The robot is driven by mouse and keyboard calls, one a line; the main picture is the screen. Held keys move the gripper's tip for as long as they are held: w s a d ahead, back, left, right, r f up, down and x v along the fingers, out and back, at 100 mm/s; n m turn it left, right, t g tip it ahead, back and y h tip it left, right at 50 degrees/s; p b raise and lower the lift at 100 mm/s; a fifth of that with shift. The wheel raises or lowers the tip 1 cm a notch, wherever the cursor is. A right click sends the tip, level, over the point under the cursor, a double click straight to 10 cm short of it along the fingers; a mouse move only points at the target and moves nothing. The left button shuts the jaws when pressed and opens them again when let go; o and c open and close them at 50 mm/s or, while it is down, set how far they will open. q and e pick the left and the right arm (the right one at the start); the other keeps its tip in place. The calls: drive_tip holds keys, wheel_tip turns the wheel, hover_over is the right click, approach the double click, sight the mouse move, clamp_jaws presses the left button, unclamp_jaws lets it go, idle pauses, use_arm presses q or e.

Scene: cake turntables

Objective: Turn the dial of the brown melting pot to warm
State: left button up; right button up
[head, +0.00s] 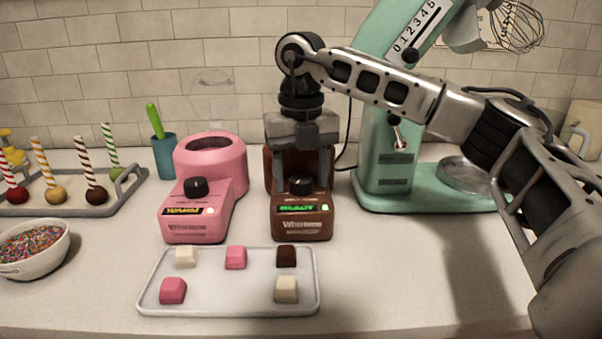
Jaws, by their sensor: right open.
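The brown melting pot (302,227) stands on the counter right of the pink one, with a black dial (300,185) on its sloped front. Its display glows green; the text looks like "READY", and a small light beside it is lit. My right gripper (303,172) points down over the brown pot, its fingers apart on either side of the dial, with nothing held. I cannot tell whether the fingers touch the dial. The gripper hides most of the pot's upper part. My left gripper is not in view.
The pink melting pot (211,157) stands close on the left, its display lit yellow. A white tray (228,299) with several candy pieces lies in front. A green stand mixer (385,160) is behind my right arm. A sprinkle bowl (38,268) and cake-pop tray (128,196) are at left.

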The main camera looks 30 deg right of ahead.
drive_tip(key=c, duration=1)
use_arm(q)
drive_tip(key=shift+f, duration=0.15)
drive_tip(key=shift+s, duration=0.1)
use_arm(e)
drive_tip(key=n+p, duration=0.2)
drive_tip(key=n, duration=0.2)
drive_tip(key=shift+r+p, duration=0.15)
drive_tip(key=shift+p, duration=0.15)
drive_tip(key=shift+n+p, duration=0.4)
drive_tip(key=shift+n, duration=0.4)
drive_tip(key=shift+n+p, duration=0.3)
drive_tip(key=shift+n, duration=0.5)
drive_tip(key=shift+n+p, duration=0.3)
drive_tip(key=shift+n, duration=0.6)
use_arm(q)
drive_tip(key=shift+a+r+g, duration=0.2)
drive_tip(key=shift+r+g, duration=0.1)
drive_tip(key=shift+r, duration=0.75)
use_arm(e)
drive_tip(key=shift+n, duration=0.3)
